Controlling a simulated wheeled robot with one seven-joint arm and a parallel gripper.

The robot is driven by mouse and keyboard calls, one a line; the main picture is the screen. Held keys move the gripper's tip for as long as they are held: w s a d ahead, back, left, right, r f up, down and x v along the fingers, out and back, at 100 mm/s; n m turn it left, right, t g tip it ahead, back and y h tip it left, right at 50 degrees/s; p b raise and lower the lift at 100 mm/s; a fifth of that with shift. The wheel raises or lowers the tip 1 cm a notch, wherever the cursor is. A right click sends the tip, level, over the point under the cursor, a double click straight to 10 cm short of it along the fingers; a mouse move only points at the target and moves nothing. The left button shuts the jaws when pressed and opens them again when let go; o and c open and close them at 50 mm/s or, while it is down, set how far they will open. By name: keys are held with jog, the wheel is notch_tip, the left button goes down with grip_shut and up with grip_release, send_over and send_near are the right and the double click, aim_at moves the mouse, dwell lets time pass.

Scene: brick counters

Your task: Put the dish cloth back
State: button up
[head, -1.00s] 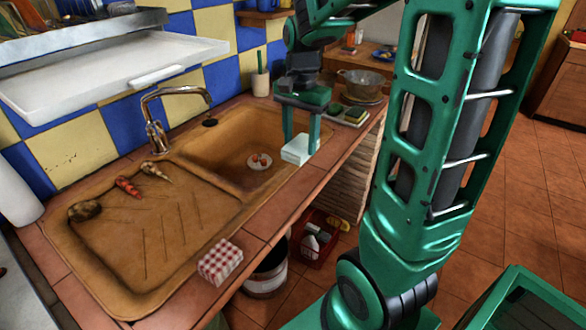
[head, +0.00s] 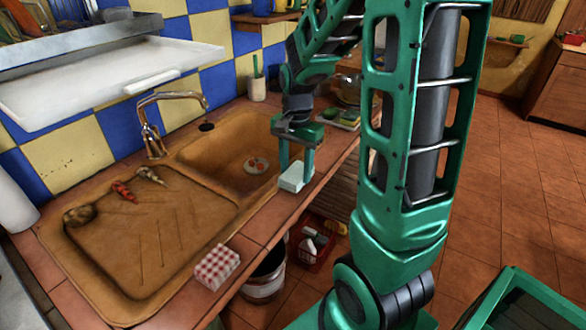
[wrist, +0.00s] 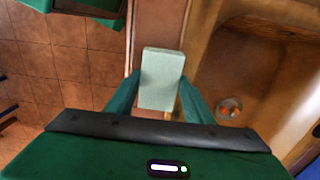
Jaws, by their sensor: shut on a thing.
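A pale mint-white folded dish cloth (head: 295,178) is between the fingers of my gripper (head: 297,163), over the counter's front strip beside the sink basin. The gripper is shut on it. In the wrist view, the cloth (wrist: 162,80) is a flat rectangular block with a finger on each side. I cannot tell whether its underside touches the counter. A second folded cloth, red-and-white checked (head: 217,267), lies on the counter's front edge at the lower middle of the head view, apart from my gripper.
The brown sink (head: 222,147) holds a small plate (head: 255,165) in its basin. The faucet (head: 153,125) stands behind it. A tray with sponges (head: 340,118) is farther along the counter. A bucket (head: 266,278) and a red crate (head: 317,240) stand on the floor below.

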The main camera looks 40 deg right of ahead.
aim_at(296, 172)
jog(key=shift+f, duration=0.15)
jog(key=o, duration=1.1)
notch_tip(296, 172, up, 11)
jog(key=s+f+n, duration=0.2)
jog(key=s+n, duration=0.1)
jog(key=s, duration=0.7)
jog(key=s+f+n, duration=0.2)
jog(key=s+n, duration=0.2)
jog(key=s, duration=0.6)
jog(key=shift+s+a+n, duration=0.3)
jog(key=shift+s, duration=0.1)
